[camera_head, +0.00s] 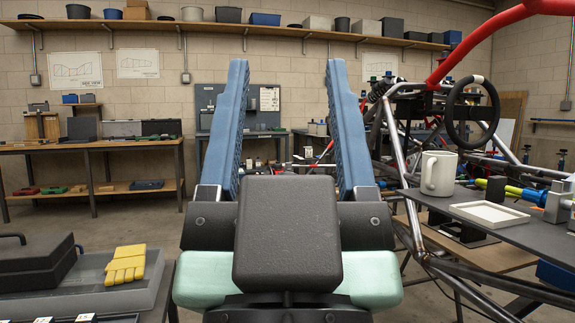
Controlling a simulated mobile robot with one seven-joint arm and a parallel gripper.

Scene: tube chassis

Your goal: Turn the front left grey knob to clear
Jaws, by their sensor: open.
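My gripper (287,75) fills the middle of the view, with two long blue ribbed fingers pointing forward and up. The fingers are wide apart and nothing is held between them. A tube chassis (402,160) with bare metal tubes and a red upper tube stands at the right, beyond the right finger. A few small dark knobs with coloured tops stand on or behind it. I cannot make out a front left grey knob or its setting in this view. My gripper and wrist hide part of the floor and the chassis's left side.
A dark shelf at the right holds a white mug (438,173), a shallow white tray (489,214) and a clamped yellow-green rod. A black steering wheel (472,112) is behind. Floor shows at left-centre.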

